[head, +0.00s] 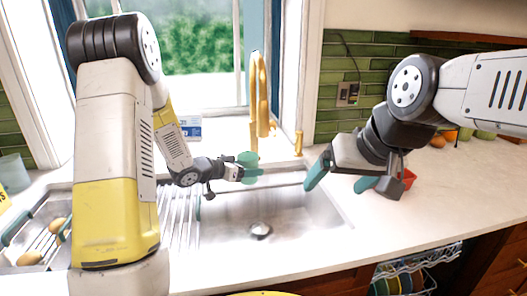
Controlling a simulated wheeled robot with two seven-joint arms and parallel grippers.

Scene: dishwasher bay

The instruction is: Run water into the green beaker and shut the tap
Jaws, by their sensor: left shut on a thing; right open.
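The green beaker (248,159) is held over the sink (290,215), just under the spout of the gold tap (263,100). My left gripper (248,173) is shut on it, and the fingers hide part of it. The beaker looks roughly upright; its inside does not show. A small gold lever (298,142) stands right of the spout on the counter behind the sink. I cannot make out any water stream. My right gripper (340,182) is open and empty above the right part of the sink, in front of and to the right of the lever.
A drying rack (180,215) lies at the sink's left side, with a tray holding yellow-brown items (30,258) further left. A red object (409,178) stands behind my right gripper. A dish rack (420,272) shows below the counter. The right counter (450,200) is mostly clear.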

